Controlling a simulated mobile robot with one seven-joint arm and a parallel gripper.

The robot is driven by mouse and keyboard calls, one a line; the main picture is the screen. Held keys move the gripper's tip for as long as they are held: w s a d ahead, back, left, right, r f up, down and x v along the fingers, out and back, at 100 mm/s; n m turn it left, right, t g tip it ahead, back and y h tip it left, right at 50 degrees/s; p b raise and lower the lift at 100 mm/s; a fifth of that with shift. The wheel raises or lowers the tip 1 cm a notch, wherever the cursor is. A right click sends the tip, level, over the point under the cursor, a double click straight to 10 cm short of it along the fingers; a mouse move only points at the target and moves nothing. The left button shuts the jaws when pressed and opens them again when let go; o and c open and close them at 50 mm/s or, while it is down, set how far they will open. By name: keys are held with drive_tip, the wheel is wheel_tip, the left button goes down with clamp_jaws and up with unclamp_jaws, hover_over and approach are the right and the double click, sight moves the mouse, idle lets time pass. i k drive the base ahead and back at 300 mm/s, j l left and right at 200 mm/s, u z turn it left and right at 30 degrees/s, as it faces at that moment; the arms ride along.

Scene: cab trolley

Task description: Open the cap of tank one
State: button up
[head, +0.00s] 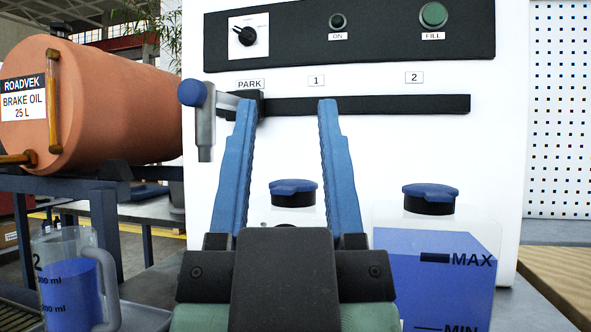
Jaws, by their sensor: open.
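Tank one (290,216) stands under the label "1", with its lower part hidden behind my gripper. Its blue lobed cap (293,187) sits on the black neck. My gripper (287,104) is open, with its two blue fingers spread apart and pointing up in the picture. The cap shows in the gap between the fingers, and I see no contact with it. How far the fingers are from the cap in depth I cannot tell.
Tank two (440,255), capped and holding blue fluid, stands at right. A nozzle (205,120) with a blue knob is at PARK on the black rail (400,104). A measuring jug (70,280) with blue fluid and an orange brake oil drum (110,110) are at left.

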sight(287, 187)
drive_tip(key=l+u, duration=0.5)
drive_tip(key=l, duration=0.35)
drive_tip(key=j+z, duration=0.5)
drive_tip(key=j, duration=0.3)
drive_tip(key=j+z, duration=0.45)
drive_tip(key=j, duration=0.35)
drive_tip(key=k+j, duration=0.1)
drive_tip(key=k, duration=0.5)
drive_tip(key=j+z, duration=0.05)
